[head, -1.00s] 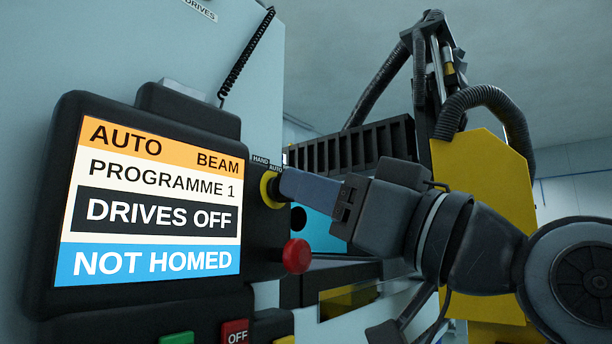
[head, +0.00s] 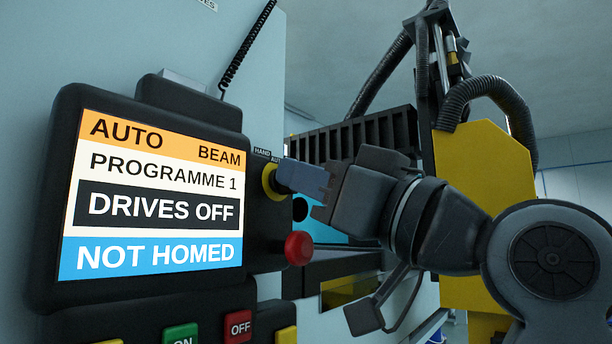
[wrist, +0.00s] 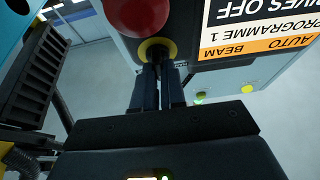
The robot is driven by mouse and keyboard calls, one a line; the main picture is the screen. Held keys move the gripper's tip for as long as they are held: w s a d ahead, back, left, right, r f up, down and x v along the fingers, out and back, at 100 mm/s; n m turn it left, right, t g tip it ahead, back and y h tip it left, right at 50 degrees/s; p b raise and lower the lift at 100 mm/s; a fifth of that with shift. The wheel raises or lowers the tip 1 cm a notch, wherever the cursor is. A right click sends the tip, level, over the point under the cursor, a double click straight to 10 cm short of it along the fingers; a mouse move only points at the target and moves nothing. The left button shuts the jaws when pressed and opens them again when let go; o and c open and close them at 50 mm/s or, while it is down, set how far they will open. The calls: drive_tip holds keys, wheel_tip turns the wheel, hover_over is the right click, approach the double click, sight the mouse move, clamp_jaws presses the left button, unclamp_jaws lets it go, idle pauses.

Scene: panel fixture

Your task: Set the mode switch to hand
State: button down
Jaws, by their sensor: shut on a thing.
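The mode switch (head: 268,183) sits on the pendant's right side, with a yellow ring under small HAND and AUTO labels. Its black knob is mostly hidden by my fingers in the head view. My gripper (head: 281,178) is shut on the knob, its fingers reaching in from the right. In the wrist view, the switch's yellow ring (wrist: 147,45) lies just beyond the fingertips of my gripper (wrist: 157,70). The fingers close on the dark knob from both sides. The pendant screen (head: 158,195) reads AUTO, BEAM, PROGRAMME 1, DRIVES OFF, NOT HOMED. The knob's pointing direction is hidden.
A red mushroom button (head: 299,248) sits close below the switch and also shows in the wrist view (wrist: 137,12). A green ON button (head: 181,336) and red OFF button (head: 239,326) sit below the screen. A yellow machine (head: 480,180) stands behind my arm.

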drive_tip(key=shift+f+n+b, duration=0.15)
drive_tip(key=shift+n+b, duration=0.25)
drive_tip(key=n+g+b, duration=0.2)
drive_tip(key=n, duration=0.2)
drive_tip(key=n+g+y+b, duration=0.1)
drive_tip(key=n+g+b, duration=0.1)
drive_tip(key=n+b, duration=0.1)
drive_tip(key=n+g+y+b, duration=0.1)
drive_tip(key=n+b, duration=0.1)
drive_tip(key=n, duration=0.2)
drive_tip(key=shift+n+g+b, duration=0.3)
drive_tip(key=shift+g+b, duration=0.05)
drive_tip(key=shift+g, duration=0.05)
drive_tip(key=shift+n, duration=0.3)
drive_tip(key=c, duration=1.2)
unclamp_jaws()
